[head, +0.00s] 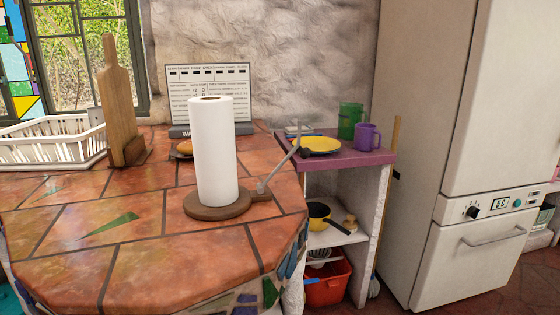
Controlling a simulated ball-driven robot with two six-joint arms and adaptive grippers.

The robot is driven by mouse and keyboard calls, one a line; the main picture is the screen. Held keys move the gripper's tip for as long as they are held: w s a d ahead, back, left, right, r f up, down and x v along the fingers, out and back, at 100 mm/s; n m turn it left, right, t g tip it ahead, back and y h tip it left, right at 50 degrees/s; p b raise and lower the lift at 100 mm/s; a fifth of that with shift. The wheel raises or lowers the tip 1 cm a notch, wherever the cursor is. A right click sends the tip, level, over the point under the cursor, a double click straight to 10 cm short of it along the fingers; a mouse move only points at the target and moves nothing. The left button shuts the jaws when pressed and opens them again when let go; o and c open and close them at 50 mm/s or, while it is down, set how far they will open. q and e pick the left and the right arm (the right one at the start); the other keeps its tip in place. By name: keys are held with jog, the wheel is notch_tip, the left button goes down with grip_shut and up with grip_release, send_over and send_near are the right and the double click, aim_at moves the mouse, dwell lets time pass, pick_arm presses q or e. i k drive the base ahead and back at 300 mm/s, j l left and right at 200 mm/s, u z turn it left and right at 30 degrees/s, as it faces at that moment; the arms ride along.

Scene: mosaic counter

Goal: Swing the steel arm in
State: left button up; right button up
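A white paper towel roll (212,150) stands upright on a round wooden base (217,208) on the tiled counter. The steel arm (280,166) rises from a small wooden piece at the right of the base. It leans outward, up and to the right, apart from the roll. Neither of my grippers shows in the head view.
A wooden board (118,110) stands upright at the counter's left, beside a white dish rack (55,142). A sign (209,98) stands behind the roll. A purple-topped shelf (350,155) holds a yellow plate (318,145) and cups. The counter's front left is clear.

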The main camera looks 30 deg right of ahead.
aim_at(304, 152)
jog(key=l, duration=1.55)
